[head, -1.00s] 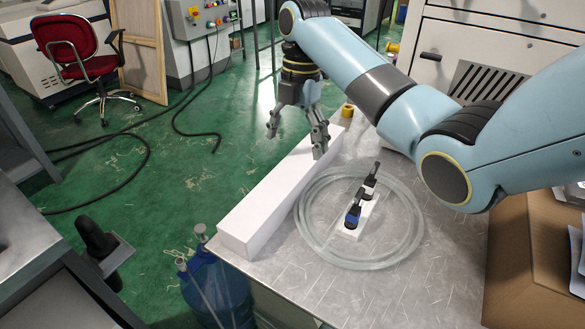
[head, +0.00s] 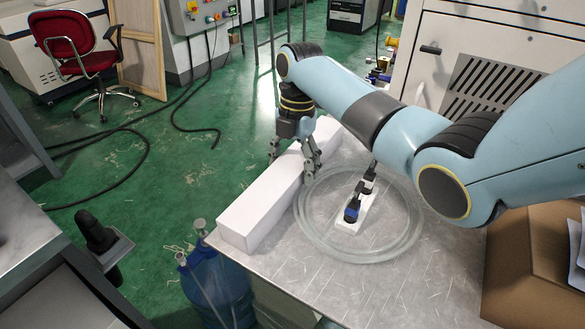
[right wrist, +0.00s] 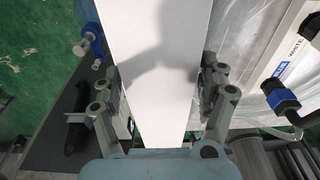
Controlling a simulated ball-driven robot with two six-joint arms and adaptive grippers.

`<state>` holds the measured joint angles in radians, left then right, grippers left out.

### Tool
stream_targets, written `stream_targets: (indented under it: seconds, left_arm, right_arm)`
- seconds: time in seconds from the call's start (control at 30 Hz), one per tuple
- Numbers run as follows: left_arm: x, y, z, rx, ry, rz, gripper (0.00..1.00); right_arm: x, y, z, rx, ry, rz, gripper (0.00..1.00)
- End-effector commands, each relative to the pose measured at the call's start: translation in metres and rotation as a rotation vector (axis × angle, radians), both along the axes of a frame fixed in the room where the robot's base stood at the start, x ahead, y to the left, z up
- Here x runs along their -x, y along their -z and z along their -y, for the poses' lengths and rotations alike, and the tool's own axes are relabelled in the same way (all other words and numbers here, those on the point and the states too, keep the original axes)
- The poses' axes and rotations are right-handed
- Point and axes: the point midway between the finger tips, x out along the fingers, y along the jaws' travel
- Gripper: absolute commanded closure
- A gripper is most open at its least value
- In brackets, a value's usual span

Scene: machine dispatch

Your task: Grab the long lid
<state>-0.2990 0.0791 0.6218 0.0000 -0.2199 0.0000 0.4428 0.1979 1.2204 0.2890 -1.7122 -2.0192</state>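The long lid (head: 255,205) is a long white bar-like block lying along the left edge of the metal table. My right gripper (head: 294,168) is low over the lid's far half, pointing down. In the right wrist view the lid (right wrist: 158,70) runs between the two fingers of my gripper (right wrist: 160,95), one finger on each side. The fingers are apart, with narrow gaps at the lid's sides, and no firm contact shows. My left gripper is not in view.
A coil of clear hose (head: 312,235) lies on the table (head: 330,290) right beside the lid. Inside it are blue-and-black connectors (head: 354,208) on a white plate. A cardboard box (head: 530,260) stands at the right. A blue container (head: 215,285) stands below the table's left corner.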

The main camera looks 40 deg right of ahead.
Motion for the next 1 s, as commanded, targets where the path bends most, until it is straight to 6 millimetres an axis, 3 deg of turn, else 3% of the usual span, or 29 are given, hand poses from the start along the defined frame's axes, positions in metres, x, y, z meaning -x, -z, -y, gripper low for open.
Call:
stream_targets:
  seconds: [0.03,0.3,0.67,1.0]
  left_arm:
    - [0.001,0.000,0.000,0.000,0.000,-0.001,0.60]
    - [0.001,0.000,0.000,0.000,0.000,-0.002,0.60]
    - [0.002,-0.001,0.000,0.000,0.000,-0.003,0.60]
    - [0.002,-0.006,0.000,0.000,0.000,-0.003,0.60]
  right_arm:
    - [0.000,0.000,0.000,0.000,0.000,0.000,0.33]
    - [0.000,0.000,0.000,0.000,0.000,0.000,0.68]
    - [-0.001,-0.006,0.000,0.001,0.000,0.001,0.69]
    - [-0.001,-0.073,0.001,0.001,0.001,0.002,0.69]
